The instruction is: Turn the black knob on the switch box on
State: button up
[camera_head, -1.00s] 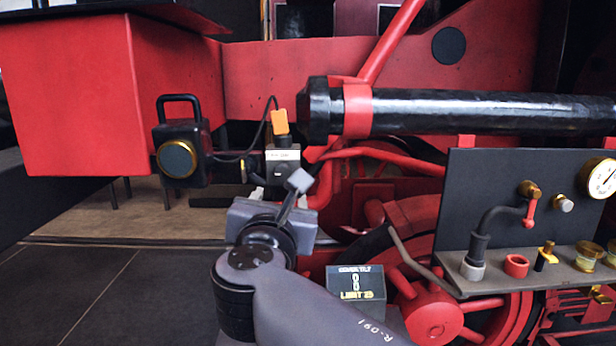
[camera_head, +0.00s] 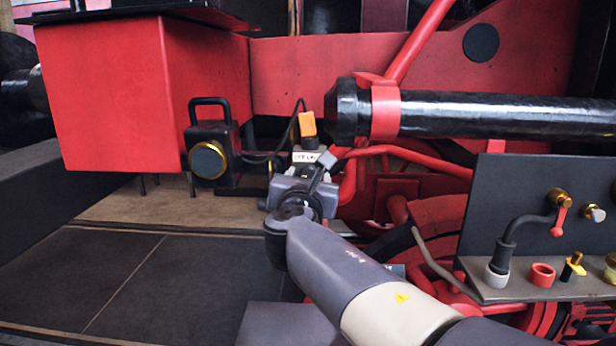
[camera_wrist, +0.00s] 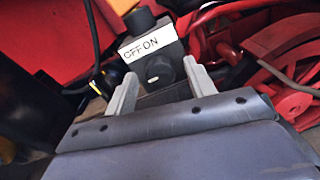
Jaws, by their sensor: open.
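The switch box (camera_wrist: 139,47) is a small box with a white label reading OFF and ON, seen in the wrist view. Its black knob (camera_wrist: 158,69) is on the face below the label and carries a small pale mark; I cannot tell for certain which word it points to. In the head view the box (camera_head: 306,157) is mostly hidden behind my gripper (camera_head: 318,170). In the wrist view my gripper (camera_wrist: 161,72) is open and empty. Its two grey fingers stand to either side of the knob; whether they touch it is not clear.
A black lamp (camera_head: 209,160) with a brass ring stands left of the box, with a cable between. An orange piece (camera_head: 307,124) sits above the box. A thick black pipe (camera_head: 460,114) and a dark valve panel (camera_head: 525,215) are to the right.

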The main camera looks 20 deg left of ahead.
jog(key=c, duration=1)
jog(key=shift+f+m+b, duration=0.1)
jog(key=shift+m+b, duration=0.3)
jog(key=shift+b, duration=0.05)
jog(key=m+b, duration=1.2)
jog(key=m, duration=0.4)
jog(key=shift+m+b, duration=0.3)
jog(key=shift+b, duration=0.1)
jog(key=shift+g, duration=0.3)
